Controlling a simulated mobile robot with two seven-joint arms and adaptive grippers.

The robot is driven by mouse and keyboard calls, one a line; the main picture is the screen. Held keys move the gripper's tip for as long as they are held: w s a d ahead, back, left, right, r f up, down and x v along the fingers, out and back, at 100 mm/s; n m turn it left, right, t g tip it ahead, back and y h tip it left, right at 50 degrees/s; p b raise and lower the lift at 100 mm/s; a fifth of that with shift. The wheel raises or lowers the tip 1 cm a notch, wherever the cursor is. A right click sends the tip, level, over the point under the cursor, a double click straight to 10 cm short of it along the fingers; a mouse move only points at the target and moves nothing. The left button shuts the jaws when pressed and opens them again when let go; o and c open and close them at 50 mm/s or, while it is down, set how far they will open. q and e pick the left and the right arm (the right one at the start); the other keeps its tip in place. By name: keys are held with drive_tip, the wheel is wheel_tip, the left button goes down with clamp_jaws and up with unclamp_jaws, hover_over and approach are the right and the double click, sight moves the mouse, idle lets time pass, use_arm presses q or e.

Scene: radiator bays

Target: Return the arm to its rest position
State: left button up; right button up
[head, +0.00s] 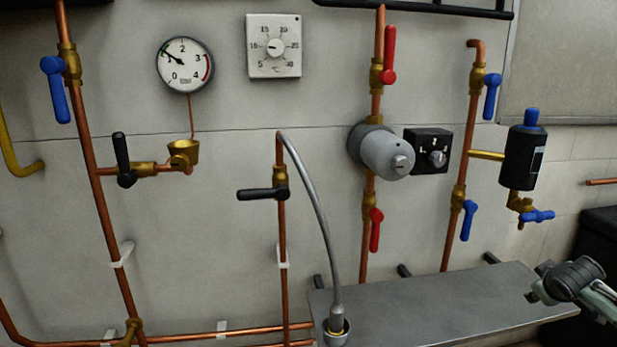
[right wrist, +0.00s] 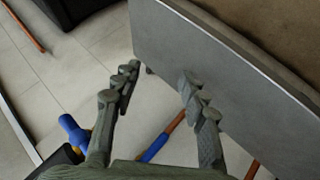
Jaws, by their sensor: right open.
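My right gripper (head: 536,284) is at the lower right of the head view, by the right end of the grey metal shelf (head: 430,302). Its jaws are apart with nothing between them. In the right wrist view my right gripper (right wrist: 160,92) shows two separated fingers. The shelf (right wrist: 195,45) lies beyond the right finger there. My left gripper is not in the head view.
Above the shelf are a black-bodied filter (head: 520,160) with a blue valve handle (head: 538,215), and a grey pump (head: 385,153). A grey hose (head: 322,215) curves down to a cup (head: 336,333) at the shelf's left. A black box (head: 598,245) stands far right.

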drive_tip(key=s+d+f+n+g+h, duration=0.1)
drive_tip(key=s+d+f+n+g, duration=0.15)
drive_tip(key=s+f, duration=0.9)
drive_tip(key=s+d+f+n+g+h, duration=0.15)
drive_tip(key=s+d+f, duration=0.25)
drive_tip(key=s+f, duration=0.75)
drive_tip(key=s+a+f+m+y, duration=0.1)
drive_tip(key=s+a+f+y, duration=0.1)
drive_tip(key=s+a+f, duration=0.4)
drive_tip(key=s+a+f+m+y, duration=0.15)
drive_tip(key=a+f, duration=0.25)
drive_tip(key=a, duration=0.5)
drive_tip(key=s+a+f+m+y, duration=0.1)
drive_tip(key=a+f+y, duration=0.1)
drive_tip(key=a, duration=0.9)
drive_tip(key=s+a+f+g+y, duration=0.1)
drive_tip(key=a+f, duration=0.4)
drive_tip(key=a, duration=0.6)
drive_tip(key=shift+s+a+m+y, duration=0.25)
drive_tip(key=shift+s+m+y, duration=0.1)
drive_tip(key=shift+y, duration=0.15)
drive_tip(key=shift+f, duration=0.1)
